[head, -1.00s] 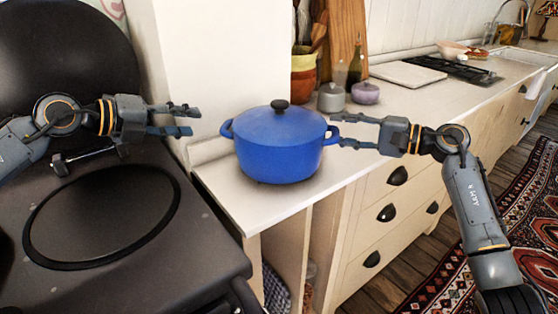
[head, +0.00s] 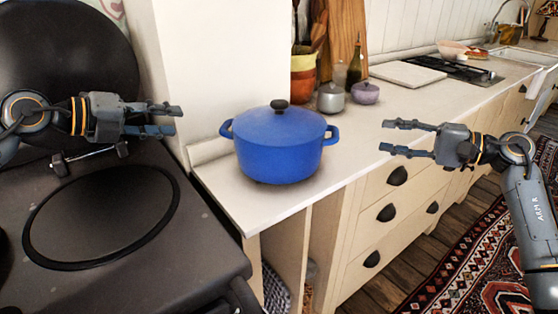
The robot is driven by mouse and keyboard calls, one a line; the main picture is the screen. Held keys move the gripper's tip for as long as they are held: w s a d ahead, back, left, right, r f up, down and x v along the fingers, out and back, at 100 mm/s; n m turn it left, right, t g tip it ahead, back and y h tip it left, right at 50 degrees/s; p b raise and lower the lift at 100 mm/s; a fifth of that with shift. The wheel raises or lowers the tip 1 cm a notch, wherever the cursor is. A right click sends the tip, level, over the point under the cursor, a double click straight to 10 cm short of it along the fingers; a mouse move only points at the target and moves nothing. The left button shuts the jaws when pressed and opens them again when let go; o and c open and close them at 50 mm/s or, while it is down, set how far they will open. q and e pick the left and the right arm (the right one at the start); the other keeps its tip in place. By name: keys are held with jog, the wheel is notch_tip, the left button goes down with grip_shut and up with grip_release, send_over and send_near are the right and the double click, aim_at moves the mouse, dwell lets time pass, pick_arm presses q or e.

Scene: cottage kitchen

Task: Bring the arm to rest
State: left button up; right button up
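My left gripper (head: 178,120) is open and empty above the back of the black stove, to the left of the blue pot. My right gripper (head: 384,136) is open and empty in front of the counter's edge, to the right of the pot and clear of its handle. The blue lidded pot (head: 279,150) stands upright on the near end of the white counter (head: 225,190). Both of its side handles are free.
The black stove (head: 200,250) has a round hotplate (head: 100,218) and a raised round lid (head: 65,70) behind. A grey pot (head: 331,98), a purple pot (head: 365,93) and a bottle (head: 355,65) stand farther back. Drawers (head: 385,210) lie below the counter.

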jog(key=shift+s+d, duration=0.2)
jog(key=shift+d, duration=0.2)
